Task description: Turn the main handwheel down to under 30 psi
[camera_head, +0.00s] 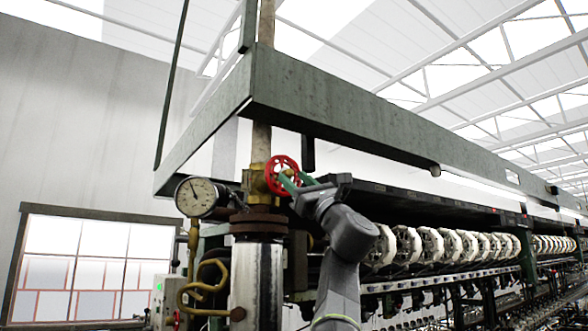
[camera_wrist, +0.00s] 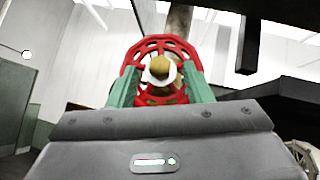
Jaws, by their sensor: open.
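The red main handwheel (camera_head: 281,163) sits on a brass valve on the vertical pipe, in the middle of the head view. The pressure gauge (camera_head: 197,197) is left of it, with a white round dial; its needle points up and slightly left, and the numbers are too small to read. My gripper (camera_head: 297,183) is at the handwheel from the lower right. My green fingers (camera_wrist: 160,88) are open, one on each side of the lower wheel. I cannot tell whether they touch the rim.
A brass coiled tube (camera_head: 195,290) runs below the gauge beside a shiny metal cylinder (camera_head: 257,280). A green beam frame (camera_head: 340,105) hangs above the wheel. A row of white reels (camera_head: 440,245) extends to the right behind my arm.

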